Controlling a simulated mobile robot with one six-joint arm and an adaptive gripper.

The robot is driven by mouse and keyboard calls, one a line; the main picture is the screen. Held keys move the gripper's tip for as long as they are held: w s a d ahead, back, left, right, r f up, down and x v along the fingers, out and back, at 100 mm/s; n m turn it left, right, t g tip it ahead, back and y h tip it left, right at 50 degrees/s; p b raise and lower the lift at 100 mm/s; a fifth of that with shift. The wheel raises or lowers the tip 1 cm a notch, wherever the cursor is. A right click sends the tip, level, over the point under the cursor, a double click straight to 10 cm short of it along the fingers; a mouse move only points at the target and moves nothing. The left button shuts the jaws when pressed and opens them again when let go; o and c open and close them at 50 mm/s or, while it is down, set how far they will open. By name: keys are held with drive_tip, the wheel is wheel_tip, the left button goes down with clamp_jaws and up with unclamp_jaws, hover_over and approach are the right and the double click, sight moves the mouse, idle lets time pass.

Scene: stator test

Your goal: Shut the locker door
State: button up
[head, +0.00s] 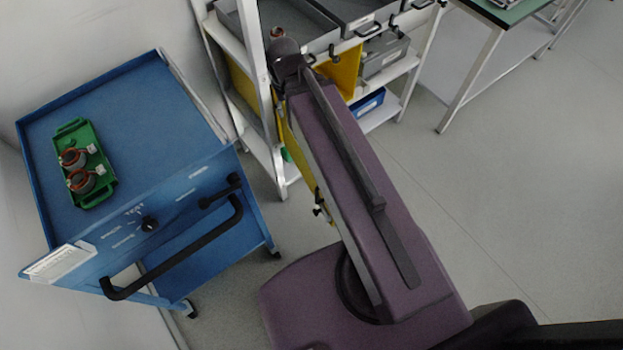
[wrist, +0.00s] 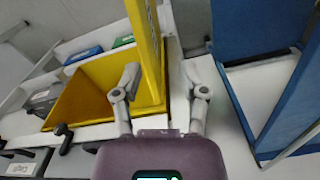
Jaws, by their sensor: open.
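The yellow locker (wrist: 85,88) shows in the wrist view with its inside visible, so it stands open. A tall yellow panel (wrist: 147,45), which looks like its door, sticks out toward the top of the picture. My gripper (wrist: 162,78) is open, with the panel's lower part in view between its fingers. The left finger overlaps the panel's left side; I cannot tell whether it touches. The right finger is apart from it. In the head view, yellow parts (head: 345,68) show in the white rack behind my purple arm. My gripper is hidden there.
A blue trolley (head: 180,110) with a black handle and a green tray (head: 98,185) stands left in the head view. The white rack (head: 262,80) holds grey bins (head: 383,55). Open floor (head: 530,200) lies to the right.

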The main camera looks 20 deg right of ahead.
drive_tip(key=shift+r+p, duration=0.3)
drive_tip(key=shift+r, duration=0.2)
drive_tip(key=c, duration=0.3)
wheel_tip(320, 180, up, 18)
drive_tip(key=p, duration=1.7)
drive_tip(key=shift+w+f+p, duration=0.15)
drive_tip(key=shift+p, duration=0.2)
clamp_jaws()
